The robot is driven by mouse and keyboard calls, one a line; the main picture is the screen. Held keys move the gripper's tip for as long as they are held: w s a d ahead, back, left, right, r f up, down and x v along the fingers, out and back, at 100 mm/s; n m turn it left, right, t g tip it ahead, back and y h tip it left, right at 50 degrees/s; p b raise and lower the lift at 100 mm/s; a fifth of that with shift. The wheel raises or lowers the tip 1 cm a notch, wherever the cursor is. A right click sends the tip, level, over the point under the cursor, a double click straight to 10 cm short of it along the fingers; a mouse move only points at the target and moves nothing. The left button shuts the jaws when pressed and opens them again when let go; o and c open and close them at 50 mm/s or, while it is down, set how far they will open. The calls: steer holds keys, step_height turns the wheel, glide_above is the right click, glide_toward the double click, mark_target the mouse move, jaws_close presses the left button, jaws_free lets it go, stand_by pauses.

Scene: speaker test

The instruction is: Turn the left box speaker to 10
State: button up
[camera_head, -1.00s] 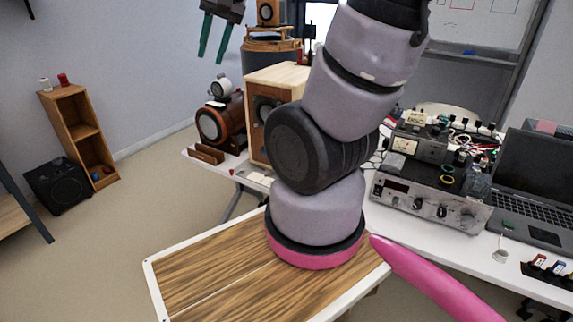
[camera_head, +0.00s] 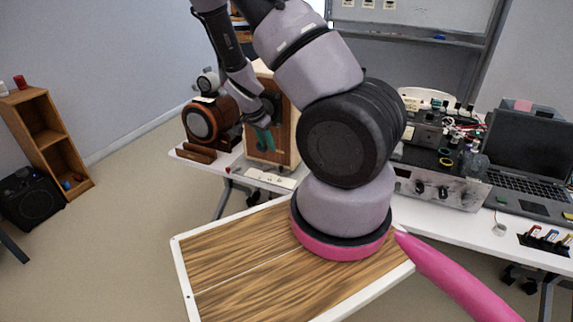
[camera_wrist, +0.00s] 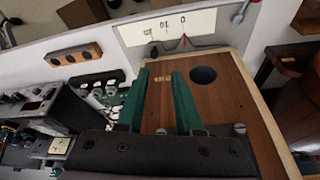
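The wooden box speaker (camera_head: 283,128) stands on the white table, partly hidden behind my arm. Its brown panel with a dark round hole fills the right middle of the wrist view (camera_wrist: 222,108). A white scale card (camera_wrist: 160,28) marked 0, 10 and 20 lies by the speaker's edge, upside down in the wrist view; a red pointer (camera_wrist: 185,42) is at the 0. The card also shows in the head view (camera_head: 270,179). My gripper (camera_head: 264,141) is at the speaker's front. In the wrist view its two green fingers (camera_wrist: 161,74) are apart with nothing between them; contact cannot be told.
A round brown device (camera_head: 205,122) stands left of the speaker. To the right are a metal instrument box (camera_head: 440,188), loose wires and an open laptop (camera_head: 530,150). In the wrist view a wooden strip with dark knobs (camera_wrist: 75,54) lies left of the card.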

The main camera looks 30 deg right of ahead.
mark_target(281, 166)
steer(key=shift+h, duration=0.4)
steer(key=x, duration=1.3)
steer(key=shift+s+d, duration=0.3)
jaws_close()
stand_by(0.5)
